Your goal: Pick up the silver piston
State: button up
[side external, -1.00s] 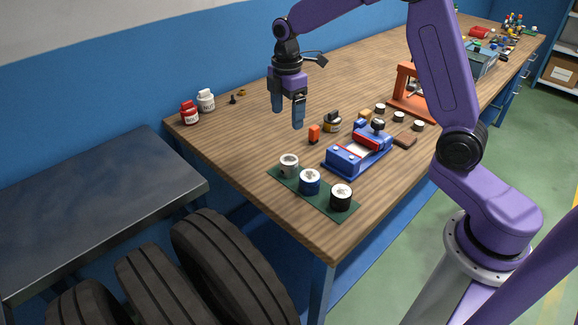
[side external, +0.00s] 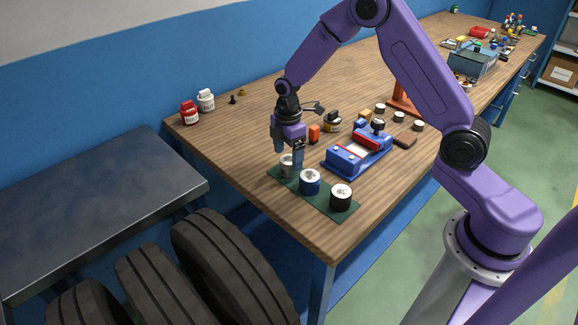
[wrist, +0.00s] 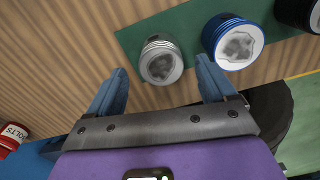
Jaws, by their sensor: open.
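The silver piston (side external: 287,168) stands upright at the left end of a green mat (side external: 323,205). My gripper (side external: 288,158) is open and empty, low over that end of the mat. A blue piston (side external: 310,182) and a black piston (side external: 341,196) stand on the same mat.
A blue vise-like fixture (side external: 357,155) stands behind the pistons. An orange block (side external: 314,132) is close behind my gripper. The table between bottles and mat is mostly clear.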

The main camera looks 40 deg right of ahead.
aim_at(289, 159)
notch_tip(289, 159, down, 4)
jog(key=shift+s+f, duration=0.1)
jog(key=c, duration=1.2)
